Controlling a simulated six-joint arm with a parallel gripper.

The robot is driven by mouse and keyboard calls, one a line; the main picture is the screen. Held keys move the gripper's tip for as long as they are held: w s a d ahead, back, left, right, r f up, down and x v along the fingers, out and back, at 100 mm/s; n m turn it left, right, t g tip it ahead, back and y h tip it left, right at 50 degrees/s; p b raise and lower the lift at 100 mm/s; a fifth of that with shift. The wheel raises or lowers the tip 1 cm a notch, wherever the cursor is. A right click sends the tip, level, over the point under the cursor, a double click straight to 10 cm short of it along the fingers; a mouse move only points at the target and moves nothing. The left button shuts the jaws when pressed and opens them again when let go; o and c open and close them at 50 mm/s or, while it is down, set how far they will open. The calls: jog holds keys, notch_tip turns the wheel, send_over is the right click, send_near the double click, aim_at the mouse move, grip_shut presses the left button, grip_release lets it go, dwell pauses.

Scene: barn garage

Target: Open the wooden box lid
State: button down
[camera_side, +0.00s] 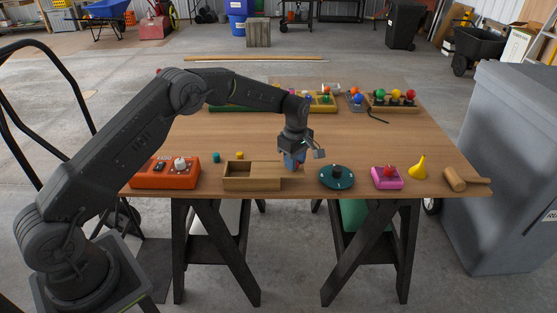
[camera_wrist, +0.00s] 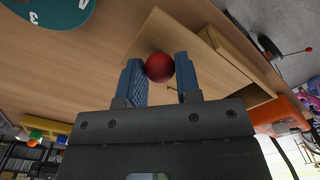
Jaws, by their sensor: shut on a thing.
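The wooden box (camera_side: 238,184) sits near the front edge of the table, left of centre. Its hollow inside shows in the side view, and its light wooden lid (camera_side: 300,173) sticks out past the box's right end. The lid also shows in the wrist view (camera_wrist: 195,35), with a round red knob (camera_wrist: 159,66). My gripper (camera_side: 293,163) is over the lid, right of the box. In the wrist view its blue fingers (camera_wrist: 160,78) are shut on the red knob from both sides. The fingers hide the knob in the side view.
An orange switch panel (camera_side: 150,178) stands left of the box. A teal disc (camera_side: 337,177) lies close to the right of the lid, then a pink button box (camera_side: 387,181), a yellow funnel-like piece (camera_side: 417,167) and a mallet (camera_side: 456,180).

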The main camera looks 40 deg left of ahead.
jog(key=shift+w+d, duration=1.6)
jog(key=shift+w, duration=0.1)
jog(key=c, duration=0.8)
grip_release()
jog(key=shift+r, duration=6.95)
